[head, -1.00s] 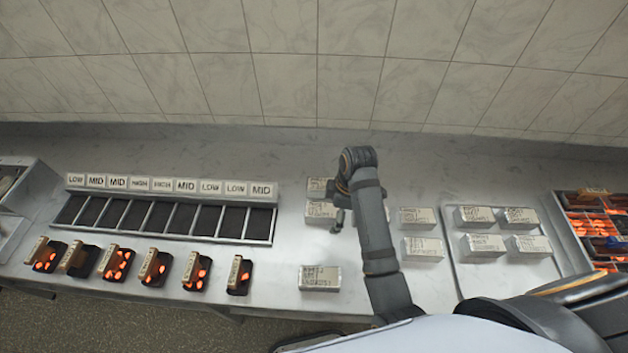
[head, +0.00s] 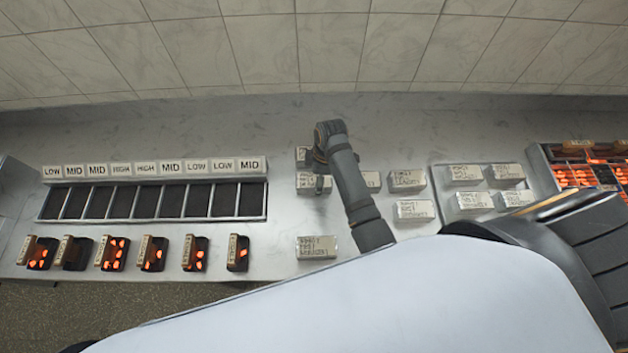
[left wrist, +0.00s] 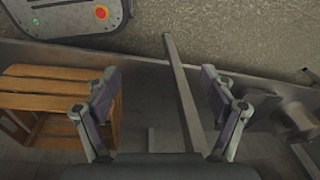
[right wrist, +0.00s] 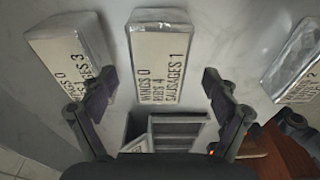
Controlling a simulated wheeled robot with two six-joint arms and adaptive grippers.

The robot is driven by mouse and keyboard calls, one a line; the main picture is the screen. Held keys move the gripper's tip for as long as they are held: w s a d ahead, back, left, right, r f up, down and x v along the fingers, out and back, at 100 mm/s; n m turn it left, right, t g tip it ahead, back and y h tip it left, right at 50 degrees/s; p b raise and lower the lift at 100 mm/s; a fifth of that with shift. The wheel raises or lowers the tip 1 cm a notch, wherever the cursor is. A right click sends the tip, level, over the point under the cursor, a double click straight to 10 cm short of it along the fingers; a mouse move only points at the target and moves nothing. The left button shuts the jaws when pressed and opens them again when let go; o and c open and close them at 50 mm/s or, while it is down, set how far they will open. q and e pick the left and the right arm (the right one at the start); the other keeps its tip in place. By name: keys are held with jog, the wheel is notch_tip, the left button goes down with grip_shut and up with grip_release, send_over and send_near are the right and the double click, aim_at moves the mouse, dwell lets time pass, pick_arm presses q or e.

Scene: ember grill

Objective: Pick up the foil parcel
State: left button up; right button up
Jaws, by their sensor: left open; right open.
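Several foil parcels with printed labels lie on the steel counter (head: 280,225). My right gripper (head: 318,180) is open, low over the counter, by a foil parcel (head: 305,186) in the left group. In the right wrist view a parcel labelled "WINGS 0 RIBS 4 SAUSAGES 1" (right wrist: 160,55) lies ahead, lined up between the open fingers (right wrist: 157,85); they do not grip it. Other parcels lie to its left (right wrist: 68,50) and right (right wrist: 300,65). My left gripper (left wrist: 160,80) is open and empty, away from the counter; it is outside the head view.
A compartment rack (head: 150,201) with LOW, MID and HIGH labels stands left, with several ember boxes (head: 113,254) before it. One parcel (head: 317,247) lies alone in front. A tray (head: 440,183) of parcels and a glowing grill (head: 590,175) are right. A wooden crate (left wrist: 50,90) is near my left gripper.

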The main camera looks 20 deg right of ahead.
aim_at(314, 181)
jog(key=f, duration=0.3)
jog(key=shift+w+a+p, duration=0.1)
jog(key=shift+a+p, duration=0.2)
jog(key=shift+w+f, duration=0.1)
jog(key=c, duration=1.3)
pick_arm(q)
jog(key=shift+s+r, duration=0.25)
jog(key=shift+s, duration=0.25)
jog(key=shift+s+r, duration=0.25)
jog(key=shift+s, duration=0.2)
pick_arm(e)
jog(key=shift+c, duration=1)
